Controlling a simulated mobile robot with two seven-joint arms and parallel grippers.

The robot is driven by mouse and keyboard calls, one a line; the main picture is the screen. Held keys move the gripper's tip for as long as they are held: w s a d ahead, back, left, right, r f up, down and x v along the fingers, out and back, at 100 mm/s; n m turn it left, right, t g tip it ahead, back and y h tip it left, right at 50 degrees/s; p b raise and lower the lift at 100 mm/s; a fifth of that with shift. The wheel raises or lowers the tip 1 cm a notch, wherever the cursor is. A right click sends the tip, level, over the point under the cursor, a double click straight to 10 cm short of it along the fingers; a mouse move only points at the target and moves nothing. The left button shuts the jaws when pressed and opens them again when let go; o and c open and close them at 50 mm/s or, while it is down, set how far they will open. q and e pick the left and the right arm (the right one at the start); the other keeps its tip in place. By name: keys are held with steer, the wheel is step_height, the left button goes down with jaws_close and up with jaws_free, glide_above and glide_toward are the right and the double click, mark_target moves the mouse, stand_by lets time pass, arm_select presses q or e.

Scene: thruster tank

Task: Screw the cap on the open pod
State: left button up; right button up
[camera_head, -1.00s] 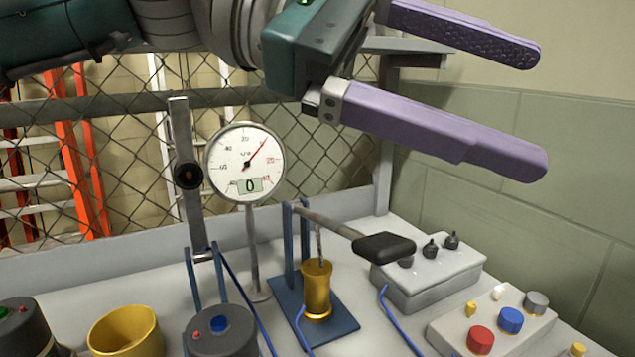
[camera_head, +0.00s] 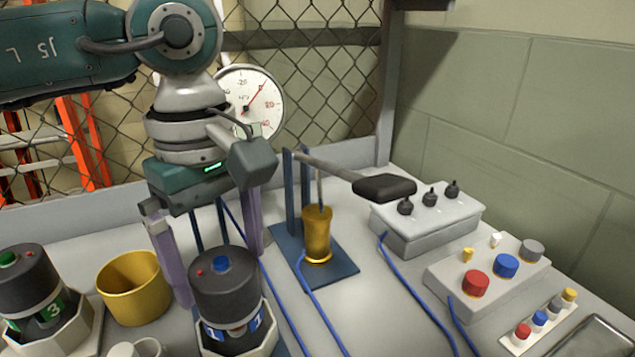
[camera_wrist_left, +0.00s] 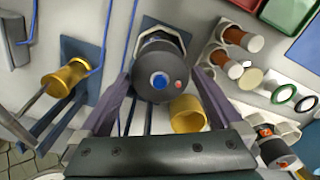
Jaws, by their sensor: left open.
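A dark round-topped pod (camera_head: 225,290) with a blue button, a small red button and a blue "1" label stands in a pale holder at the front; it also shows in the left wrist view (camera_wrist_left: 160,72). A similar pod (camera_head: 32,290) labelled 3, with a green button, stands at the far left. I cannot tell which pod is open or pick out a loose cap. My left gripper (camera_head: 215,272) points down, open and empty, just behind the pod labelled 1. In the left wrist view its fingers (camera_wrist_left: 163,100) show on either side of that pod, with no visible grip.
A yellow cup (camera_head: 132,288) stands left of the pod labelled 1. A brass cylinder (camera_head: 317,234) on a blue plate, a long dark-handled lever (camera_head: 384,187) and a dial gauge (camera_head: 249,95) are behind. Control boxes (camera_head: 428,222) and blue cables lie right.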

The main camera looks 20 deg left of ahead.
arm_select(q)
steer(key=shift+f, duration=1.35)
steer(key=c, duration=1)
steer(key=o, duration=0.8)
steer(key=shift+c, duration=0.2)
steer(key=c, duration=0.7)
